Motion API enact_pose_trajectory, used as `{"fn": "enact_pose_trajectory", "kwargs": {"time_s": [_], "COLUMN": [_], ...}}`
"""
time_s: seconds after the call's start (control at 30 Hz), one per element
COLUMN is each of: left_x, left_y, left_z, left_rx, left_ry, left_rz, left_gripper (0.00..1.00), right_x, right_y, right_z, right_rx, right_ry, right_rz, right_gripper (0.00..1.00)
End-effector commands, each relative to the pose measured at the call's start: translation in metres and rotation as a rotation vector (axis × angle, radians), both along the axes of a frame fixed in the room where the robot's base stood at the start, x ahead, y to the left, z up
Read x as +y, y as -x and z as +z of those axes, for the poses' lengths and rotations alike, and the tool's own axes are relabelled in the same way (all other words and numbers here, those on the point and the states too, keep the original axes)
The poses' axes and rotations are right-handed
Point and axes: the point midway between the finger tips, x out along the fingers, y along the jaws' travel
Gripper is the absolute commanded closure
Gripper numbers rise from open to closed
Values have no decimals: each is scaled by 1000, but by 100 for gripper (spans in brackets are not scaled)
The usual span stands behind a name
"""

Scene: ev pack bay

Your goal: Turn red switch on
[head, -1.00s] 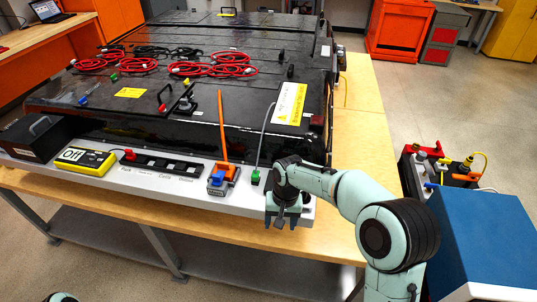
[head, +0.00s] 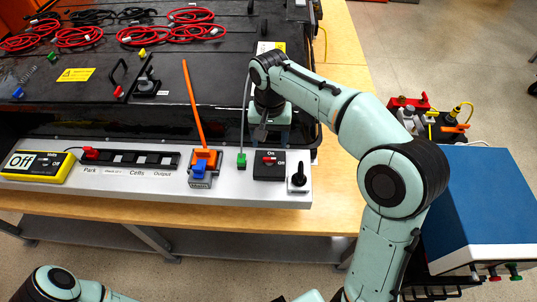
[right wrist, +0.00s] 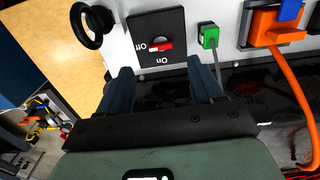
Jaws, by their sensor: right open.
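The red switch (head: 268,160) is a red handle on a black plate at the right end of the white front panel. In the right wrist view the red handle (right wrist: 159,47) lies across the plate, pointing toward the "Off" label, with "On" at the side nearer my fingers. My right gripper (head: 268,128) is just behind the switch, over the pack's front edge, pointing down. In the right wrist view its two fingers (right wrist: 161,82) are spread apart and empty, and the handle is beyond them, not between them. My left gripper is out of view.
A black round knob (head: 298,178) stands right of the switch. A green connector (head: 241,160) with a grey cable and a blue-and-orange connector (head: 203,168) with an orange cable stand left of it. A yellow meter (head: 38,166) reading "Off" is at the far left.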

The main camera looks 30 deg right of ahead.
Motion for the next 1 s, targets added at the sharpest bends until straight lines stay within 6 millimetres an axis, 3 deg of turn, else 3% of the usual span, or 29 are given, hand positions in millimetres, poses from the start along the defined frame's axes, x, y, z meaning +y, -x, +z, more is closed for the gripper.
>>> {"fn": "enact_pose_trajectory", "kwargs": {"time_s": [0.1, 0.33, 0.5, 0.8, 1.0], "left_x": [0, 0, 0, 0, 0], "left_y": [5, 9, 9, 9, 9], "left_z": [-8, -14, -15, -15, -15], "left_rx": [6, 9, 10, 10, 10], "left_ry": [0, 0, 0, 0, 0], "left_rz": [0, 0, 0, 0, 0], "left_gripper": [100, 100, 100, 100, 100], "right_x": [0, 0, 0, 0, 0], "right_y": [1, 0, 0, 0, 0], "right_z": [-30, -66, -77, -79, -79], "right_rx": [6, 3, 0, 0, -1], "right_ry": [0, 1, 0, 0, -1], "right_rz": [-1, 0, 0, 0, 0], "right_gripper": [34, 34, 34, 34, 90]}}
